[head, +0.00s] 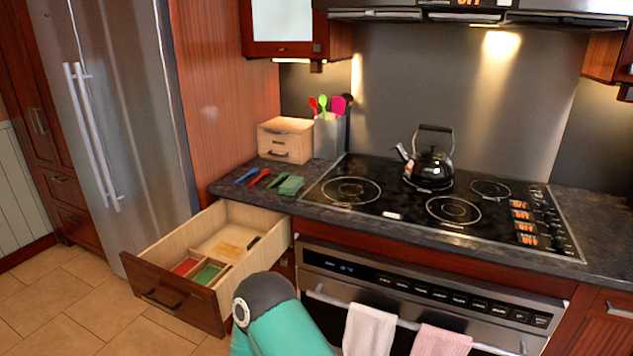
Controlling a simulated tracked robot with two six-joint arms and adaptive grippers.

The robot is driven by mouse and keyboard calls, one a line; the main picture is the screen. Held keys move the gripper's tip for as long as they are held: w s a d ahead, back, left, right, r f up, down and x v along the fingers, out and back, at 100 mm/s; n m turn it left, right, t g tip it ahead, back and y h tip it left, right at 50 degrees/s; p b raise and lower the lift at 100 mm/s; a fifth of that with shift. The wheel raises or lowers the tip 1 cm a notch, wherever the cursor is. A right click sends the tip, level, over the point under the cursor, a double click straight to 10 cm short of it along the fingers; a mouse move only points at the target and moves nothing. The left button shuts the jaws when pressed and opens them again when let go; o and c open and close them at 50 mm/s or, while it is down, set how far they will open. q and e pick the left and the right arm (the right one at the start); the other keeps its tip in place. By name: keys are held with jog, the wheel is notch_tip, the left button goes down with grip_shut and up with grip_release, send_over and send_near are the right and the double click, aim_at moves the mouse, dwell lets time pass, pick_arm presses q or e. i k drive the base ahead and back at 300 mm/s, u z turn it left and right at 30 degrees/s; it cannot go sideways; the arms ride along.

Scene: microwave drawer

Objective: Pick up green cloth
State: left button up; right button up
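A dark green folded cloth (291,185) lies on the dark countertop, left of the stove, near the counter's front edge. A green piece (207,273) also lies in a front compartment of the open drawer; I cannot tell whether it is cloth. A teal arm link of mine with a dark joint rises from the bottom edge, in front of the oven and just right of the drawer. Neither of my grippers shows in the head view.
The open drawer (172,304) juts out below the counter, with a red piece (185,266) inside. Blue (246,175) and red (260,178) utensils lie left of the cloth. A wooden box (286,139) and kettle (428,163) stand behind. Towels (369,328) hang on the oven.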

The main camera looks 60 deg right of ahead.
aim_at(291, 185)
jog(key=z, duration=0.45)
jog(key=i, duration=0.95)
jog(key=z, duration=0.6)
